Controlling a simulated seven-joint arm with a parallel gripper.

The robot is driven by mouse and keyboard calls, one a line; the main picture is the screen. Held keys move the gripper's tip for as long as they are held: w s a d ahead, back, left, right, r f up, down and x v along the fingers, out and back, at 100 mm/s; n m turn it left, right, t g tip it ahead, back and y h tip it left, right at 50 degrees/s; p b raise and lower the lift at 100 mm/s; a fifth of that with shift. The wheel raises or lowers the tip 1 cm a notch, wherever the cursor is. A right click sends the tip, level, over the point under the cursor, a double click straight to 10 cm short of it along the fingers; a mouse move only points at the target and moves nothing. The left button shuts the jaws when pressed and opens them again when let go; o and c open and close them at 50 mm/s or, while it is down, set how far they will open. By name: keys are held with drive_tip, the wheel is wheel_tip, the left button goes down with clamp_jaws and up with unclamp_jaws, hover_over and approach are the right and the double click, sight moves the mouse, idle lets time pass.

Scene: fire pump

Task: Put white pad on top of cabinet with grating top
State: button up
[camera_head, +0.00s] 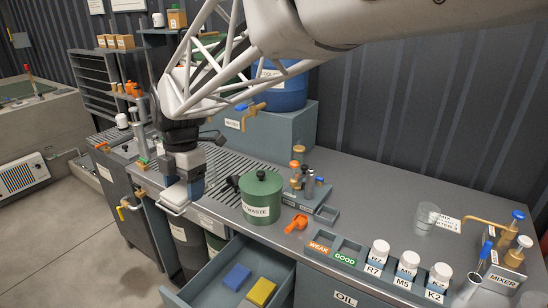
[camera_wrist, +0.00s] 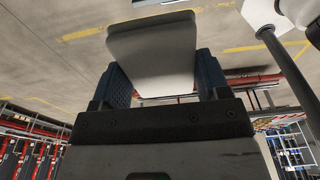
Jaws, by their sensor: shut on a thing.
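My gripper (camera_head: 188,188) points down, shut on the white pad (camera_head: 172,200). In the wrist view the pad (camera_wrist: 155,50) is a flat, pale, rounded plate between the two dark blue fingers of my gripper (camera_wrist: 163,82). In the head view my gripper and the pad are at the front edge of a bench section with a dark slatted grating top (camera_head: 225,168). My gripper hides part of that grating. I cannot tell whether the pad is touching the bench or is apart from it.
A green waste can (camera_head: 262,205) stands right of my gripper. An open drawer (camera_head: 212,285) holds a blue sponge (camera_head: 237,276) and a yellow sponge (camera_head: 261,291). A grey block (camera_head: 275,135) carries a blue barrel (camera_head: 280,92). An orange item (camera_head: 297,223) lies near labelled white bottles (camera_head: 408,264).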

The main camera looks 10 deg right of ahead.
drive_tip(key=w+d+r+m, duration=0.1)
drive_tip(key=w+d+m, duration=0.2)
drive_tip(key=w+d, duration=0.45)
drive_tip(key=w+d+r+m+t, duration=0.1)
drive_tip(key=w+d+m, duration=0.3)
drive_tip(key=w, duration=0.7)
drive_tip(key=w+d+r+m, duration=0.2)
drive_tip(key=w+d, duration=0.5)
drive_tip(key=w, duration=0.2)
drive_tip(key=w+d+f+m, duration=0.1)
drive_tip(key=w+d+m, duration=0.3)
drive_tip(key=d, duration=0.7)
drive_tip(key=w+d+f+m+t, duration=0.1)
drive_tip(key=w+d+m, duration=0.1)
drive_tip(key=w+d, duration=0.7)
drive_tip(key=w+d+f+m, duration=0.1)
drive_tip(key=w+d+m, duration=0.2)
drive_tip(key=d, duration=1)
wheel_tip(320, 180, down, 18)
drive_tip(key=shift+f, duration=0.2)
drive_tip(key=shift+w+f, duration=0.1)
drive_tip(key=shift+f, duration=2.9)
